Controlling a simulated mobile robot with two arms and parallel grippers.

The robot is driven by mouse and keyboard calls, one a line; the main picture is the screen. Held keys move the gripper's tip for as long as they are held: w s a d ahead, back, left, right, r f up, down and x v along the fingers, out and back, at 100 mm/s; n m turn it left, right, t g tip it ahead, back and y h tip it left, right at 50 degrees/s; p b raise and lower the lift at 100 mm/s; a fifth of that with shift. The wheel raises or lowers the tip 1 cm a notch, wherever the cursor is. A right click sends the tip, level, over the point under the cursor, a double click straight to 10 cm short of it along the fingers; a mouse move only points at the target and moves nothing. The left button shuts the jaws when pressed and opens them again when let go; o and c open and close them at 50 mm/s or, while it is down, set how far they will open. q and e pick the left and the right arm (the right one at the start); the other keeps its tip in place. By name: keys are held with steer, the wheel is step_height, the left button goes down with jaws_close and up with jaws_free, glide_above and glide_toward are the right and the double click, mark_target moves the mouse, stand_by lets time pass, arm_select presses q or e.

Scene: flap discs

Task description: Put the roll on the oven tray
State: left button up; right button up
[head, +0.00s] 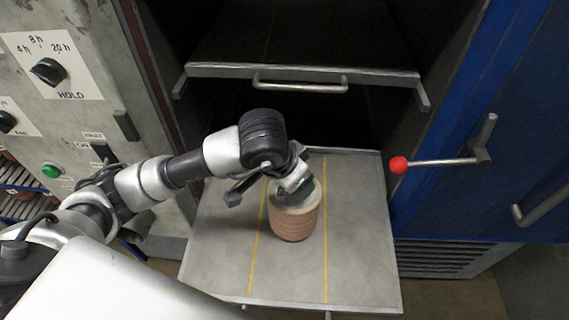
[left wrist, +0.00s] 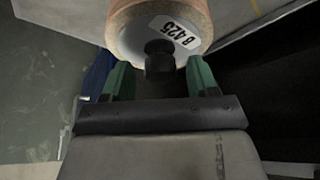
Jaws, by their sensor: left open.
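The roll (head: 293,219) is a reddish-brown stack of discs with a pale top, standing upright on the grey pulled-out oven tray (head: 365,255), between two yellow lines. My left gripper (head: 296,192) is at the top of the roll, coming from the left. The green fingers of my left gripper (left wrist: 160,82) are apart, one on each side of the dark core. Whether they touch it I cannot tell. My right gripper is not in view.
Another tray with a handle (head: 300,86) sits above, inside the dark oven. A blue door (head: 490,110) with a red-knobbed lever (head: 398,165) stands open at right. A control panel (head: 60,65) is at left. The tray is bare around the roll.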

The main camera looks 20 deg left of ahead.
arm_select(q)
steer(key=v, duration=1.1)
steer(key=shift+b, duration=0.35)
steer(key=shift+s, duration=0.1)
